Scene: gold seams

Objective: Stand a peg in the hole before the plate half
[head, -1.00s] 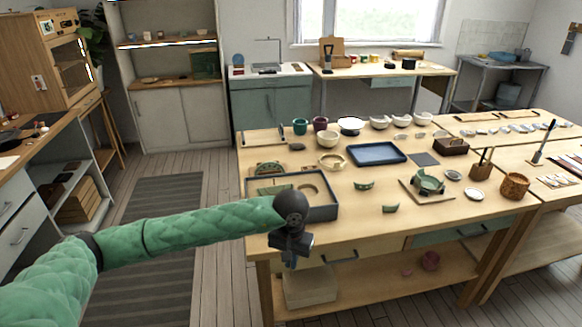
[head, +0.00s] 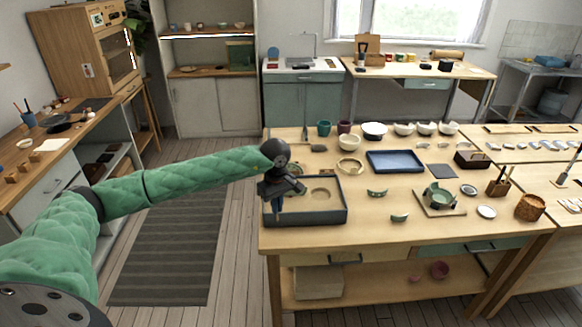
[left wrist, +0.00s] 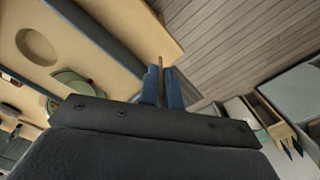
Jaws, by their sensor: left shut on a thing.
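My left gripper (head: 278,207) points down over the left front part of the dark-rimmed tray (head: 325,217). In the left wrist view its blue fingers (left wrist: 162,88) are shut on a thin brown peg (left wrist: 161,62), whose end sticks out past the tips. A green plate half (left wrist: 72,82) lies in the tray, partly hidden by the gripper body. The tray floor shows a round recess (left wrist: 37,46); it is also in the head view (head: 320,194). I cannot make out a small hole before the plate half. My right gripper is not in view.
Several pale bowls stand at the back. The table front right of the tray is mostly clear.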

